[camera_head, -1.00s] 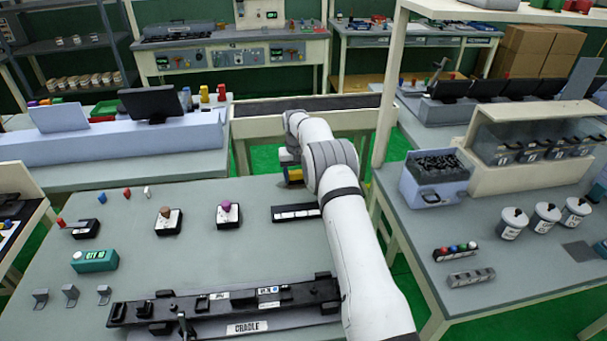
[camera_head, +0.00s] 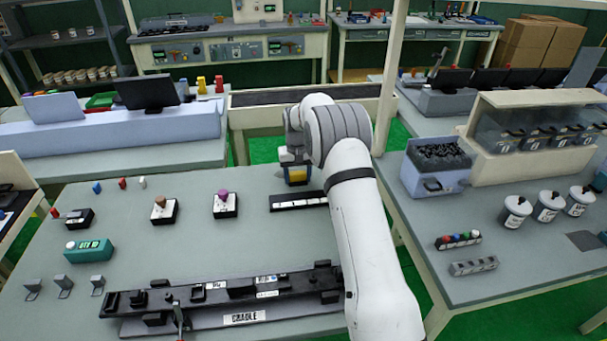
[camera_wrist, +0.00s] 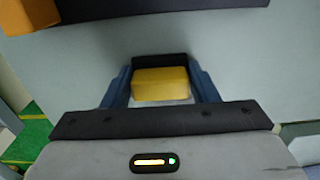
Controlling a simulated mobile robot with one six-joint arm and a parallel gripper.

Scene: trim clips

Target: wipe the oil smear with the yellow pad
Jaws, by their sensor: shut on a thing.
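My gripper (camera_wrist: 160,88) shows in the wrist view with its two blue fingers on either side of the yellow pad (camera_wrist: 161,84). It is shut on the pad, which has a dark part along its far side. In the head view my gripper (camera_head: 296,170) hangs at the far right part of the grey table, just beyond a black labelled strip (camera_head: 298,201). A bit of yellow shows there, partly hidden by my arm. I cannot make out an oil smear in either view. Whether the pad touches the table is unclear.
A black cradle fixture (camera_head: 225,298) lies along the table's near side. Two button boxes (camera_head: 225,206) (camera_head: 164,212) and a teal box (camera_head: 90,250) stand left. The wrist view shows a dark bar (camera_wrist: 150,10) and an orange thing (camera_wrist: 30,16) at the top. The table's middle is mostly clear.

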